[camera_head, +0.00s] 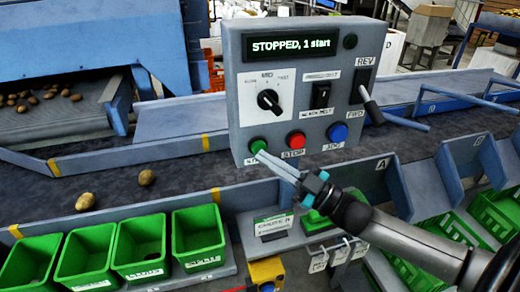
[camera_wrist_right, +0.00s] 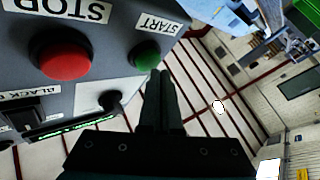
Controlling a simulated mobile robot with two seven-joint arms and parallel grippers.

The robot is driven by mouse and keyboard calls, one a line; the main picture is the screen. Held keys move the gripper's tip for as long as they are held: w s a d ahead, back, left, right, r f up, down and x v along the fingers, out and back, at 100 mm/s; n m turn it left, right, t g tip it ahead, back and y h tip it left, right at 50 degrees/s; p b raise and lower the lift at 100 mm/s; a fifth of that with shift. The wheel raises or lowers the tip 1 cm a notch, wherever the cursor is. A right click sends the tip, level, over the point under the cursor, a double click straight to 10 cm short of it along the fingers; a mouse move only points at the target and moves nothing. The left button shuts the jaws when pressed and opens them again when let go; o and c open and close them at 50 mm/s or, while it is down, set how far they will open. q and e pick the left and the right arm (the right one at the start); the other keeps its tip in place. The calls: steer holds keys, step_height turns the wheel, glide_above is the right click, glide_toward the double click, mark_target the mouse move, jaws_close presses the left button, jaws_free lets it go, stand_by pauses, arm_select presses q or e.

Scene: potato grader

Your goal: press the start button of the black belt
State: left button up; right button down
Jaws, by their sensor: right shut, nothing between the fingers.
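The grey control box (camera_head: 237,100) stands over the black belt (camera_head: 200,160), and its display (camera_head: 291,45) reads "STOPPED, 1 start". The green start button (camera_head: 258,145) is at the lower left of the panel, left of the red stop button (camera_head: 296,140). My right gripper (camera_head: 262,158) is shut and empty, its tips just below the start button in the head view. In the right wrist view the start button (camera_wrist_right: 146,54) is beside the shut fingertips (camera_wrist_right: 158,75). Whether they touch it I cannot tell. My left gripper is not in view.
A blue jog button (camera_head: 338,132), a dial (camera_head: 269,99), a black switch (camera_head: 320,96) and a lever (camera_head: 370,104) share the panel. Potatoes (camera_head: 146,177) lie on the belt. Green bins (camera_head: 140,247) stand in front, and a yellow box (camera_head: 267,271) is below.

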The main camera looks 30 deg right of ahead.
steer(key=shift+w+d, duration=0.15)
steer(key=shift+w, duration=0.35)
stand_by(0.5)
stand_by(0.3)
steer(key=shift+s+a+p, duration=0.25)
steer(key=shift+s+p, duration=0.35)
steer(key=shift+s, duration=0.3)
